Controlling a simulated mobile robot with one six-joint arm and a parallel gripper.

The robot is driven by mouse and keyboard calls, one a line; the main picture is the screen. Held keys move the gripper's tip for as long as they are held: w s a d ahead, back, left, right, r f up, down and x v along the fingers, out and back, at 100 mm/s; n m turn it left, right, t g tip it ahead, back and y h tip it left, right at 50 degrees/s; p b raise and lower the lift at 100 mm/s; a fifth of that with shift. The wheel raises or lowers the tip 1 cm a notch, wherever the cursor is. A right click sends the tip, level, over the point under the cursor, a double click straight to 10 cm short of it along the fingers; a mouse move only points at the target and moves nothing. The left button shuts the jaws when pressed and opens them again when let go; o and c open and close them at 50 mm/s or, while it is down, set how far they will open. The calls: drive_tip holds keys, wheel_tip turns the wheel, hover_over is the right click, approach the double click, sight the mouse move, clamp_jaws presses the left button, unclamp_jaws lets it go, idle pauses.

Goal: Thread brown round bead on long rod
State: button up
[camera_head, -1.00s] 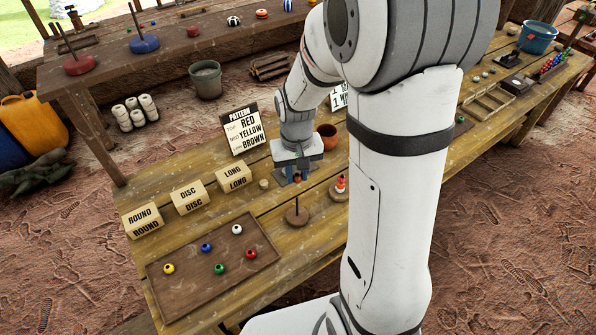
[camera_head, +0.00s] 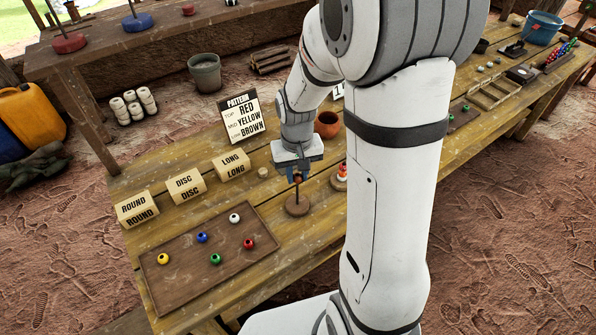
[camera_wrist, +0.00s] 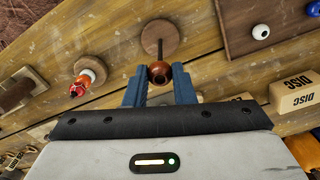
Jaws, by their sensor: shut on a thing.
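My gripper (camera_wrist: 160,88) points down over the rod stand. It is shut on a brown round bead (camera_wrist: 160,75), which shows between the blue fingertips with a dark hole facing up. The bead also shows in the head view (camera_head: 297,179). A thin dark upright rod (camera_head: 297,192) stands on a round wooden base (camera_head: 297,206). In the wrist view the rod (camera_wrist: 159,48) runs up to the bead's edge. The bead is at the rod's upper end; I cannot tell whether the rod is inside its hole.
A stand with orange, white and red beads (camera_head: 342,174) is close on the right. A brown tray (camera_head: 205,258) holds several coloured beads. LONG (camera_head: 232,165), DISC and ROUND blocks, a pattern sign (camera_head: 242,118) and a clay pot (camera_head: 327,124) stand nearby.

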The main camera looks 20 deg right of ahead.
drive_tip(key=shift+f+b, duration=1.35)
drive_tip(key=shift+f, duration=0.15)
idle(1.8)
idle(0.6)
drive_tip(key=o, duration=1)
drive_tip(key=shift+r, duration=0.1)
drive_tip(key=shift+r+p, duration=2.95)
drive_tip(key=shift+r, duration=0.95)
